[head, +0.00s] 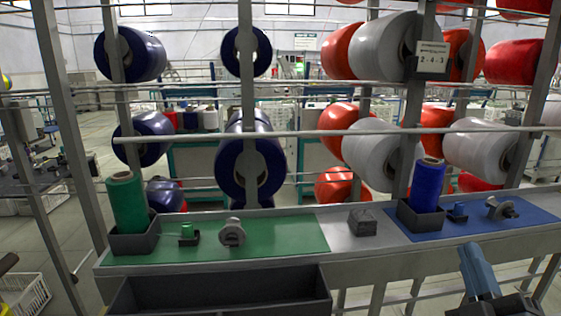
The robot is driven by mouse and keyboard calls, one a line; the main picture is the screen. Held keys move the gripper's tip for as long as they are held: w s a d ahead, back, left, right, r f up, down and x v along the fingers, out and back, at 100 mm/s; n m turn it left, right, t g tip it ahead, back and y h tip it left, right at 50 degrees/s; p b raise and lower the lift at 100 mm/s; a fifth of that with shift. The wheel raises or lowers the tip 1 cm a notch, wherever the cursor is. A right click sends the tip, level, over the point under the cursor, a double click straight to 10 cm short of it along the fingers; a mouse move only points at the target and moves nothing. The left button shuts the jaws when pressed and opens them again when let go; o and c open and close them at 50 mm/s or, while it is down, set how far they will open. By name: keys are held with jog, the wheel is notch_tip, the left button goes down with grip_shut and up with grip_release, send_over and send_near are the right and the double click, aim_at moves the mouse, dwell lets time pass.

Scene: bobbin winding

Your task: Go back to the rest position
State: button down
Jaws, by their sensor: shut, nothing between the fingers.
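My gripper (472,254) is at the lower right, in front of the shelf edge and below the blue mat (460,228). Its blue-grey fingers are together and point up, with nothing between them. It is apart from everything on the shelf. A blue thread spool (427,183) stands upright in a dark holder (420,219) on the blue mat. A green thread spool (127,202) stands upright in a dark holder (135,241) on the green mat (285,237). A small green bobbin (187,231) and a small blue bobbin (458,208) sit on small dark stands.
Grey metal winders (231,233) and (501,209) stand on the mats. A dark block (362,222) sits between the mats. A dark tray (220,291) is in front of the shelf. Behind rises a rack with large blue, red and white spools and metal posts.

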jog(key=s+a+f+m+g+y, duration=0.2)
jog(key=s+a+f+m, duration=0.15)
jog(key=s+f, duration=0.35)
jog(key=s+a+f+m+g+y, duration=0.15)
jog(key=s+a+f, duration=0.3)
jog(key=s, duration=0.55)
jog(key=s+f+m+g+y, duration=0.1)
jog(key=s+f+m+g, duration=0.1)
jog(key=s, duration=1.3)
jog(key=shift+s+d+f+m+g+y, duration=0.2)
jog(key=shift+s+m+g+y, duration=0.15)
jog(key=shift+m+g, duration=0.6)
